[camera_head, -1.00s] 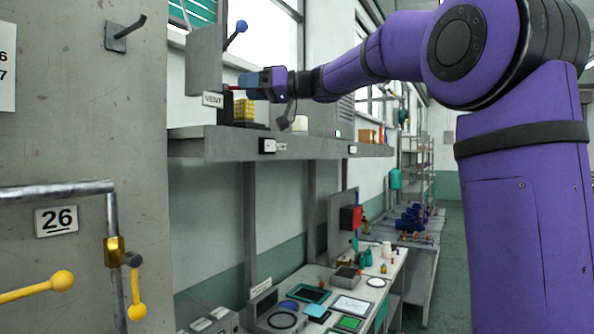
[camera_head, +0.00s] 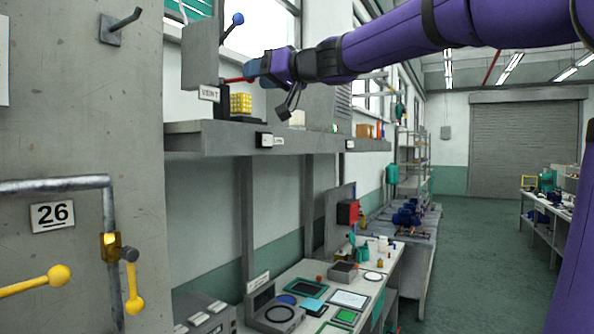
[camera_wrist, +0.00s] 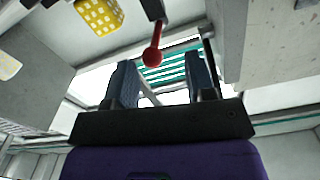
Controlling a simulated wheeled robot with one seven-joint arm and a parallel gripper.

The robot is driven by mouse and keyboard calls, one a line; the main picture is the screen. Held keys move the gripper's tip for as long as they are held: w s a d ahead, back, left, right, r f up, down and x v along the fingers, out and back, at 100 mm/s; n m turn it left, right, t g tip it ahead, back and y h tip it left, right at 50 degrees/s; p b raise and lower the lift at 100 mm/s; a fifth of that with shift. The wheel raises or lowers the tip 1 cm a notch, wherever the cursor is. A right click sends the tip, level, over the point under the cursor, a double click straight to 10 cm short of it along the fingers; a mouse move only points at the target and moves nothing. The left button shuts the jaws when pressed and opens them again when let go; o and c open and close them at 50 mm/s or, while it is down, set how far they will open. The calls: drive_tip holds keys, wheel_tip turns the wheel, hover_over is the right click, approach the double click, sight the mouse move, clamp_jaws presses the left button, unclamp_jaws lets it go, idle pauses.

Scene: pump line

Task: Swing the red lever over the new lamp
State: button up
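My gripper (camera_head: 257,70) is at the lever's outer end. In the wrist view my gripper (camera_wrist: 162,72) is open, its two dark fingers apart, with the ball near their tips and nearer the left one. I cannot tell if they touch. A yellow dotted block (camera_head: 241,103) stands on the shelf below the lever and also shows in the wrist view (camera_wrist: 99,14). I cannot tell whether it is the lamp.
The grey box (camera_head: 200,55) stands left of my gripper, with a blue-knobbed lever (camera_head: 235,21) above. A grey shelf (camera_head: 205,140) runs below. A concrete pillar with yellow-knobbed handles (camera_head: 60,275) fills the left. A workbench stands lower down; open floor (camera_head: 470,250) lies right.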

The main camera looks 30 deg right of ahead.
drive_tip(key=v, duration=0.6)
drive_tip(key=s+a+f+g+h, duration=0.1)
drive_tip(key=s+f+g, duration=0.2)
drive_tip(key=s+f, duration=0.3)
drive_tip(key=s+a+f+m+g+h, duration=0.1)
drive_tip(key=s+f, duration=0.5)
drive_tip(key=f, duration=0.7)
drive_tip(key=shift+a+f+g+h, duration=0.3)
drive_tip(key=shift+a+g+h, duration=0.2)
drive_tip(key=shift+a+g, duration=0.55)
drive_tip(key=shift+s+d, duration=0.1)
drive_tip(key=shift+d, duration=0.1)
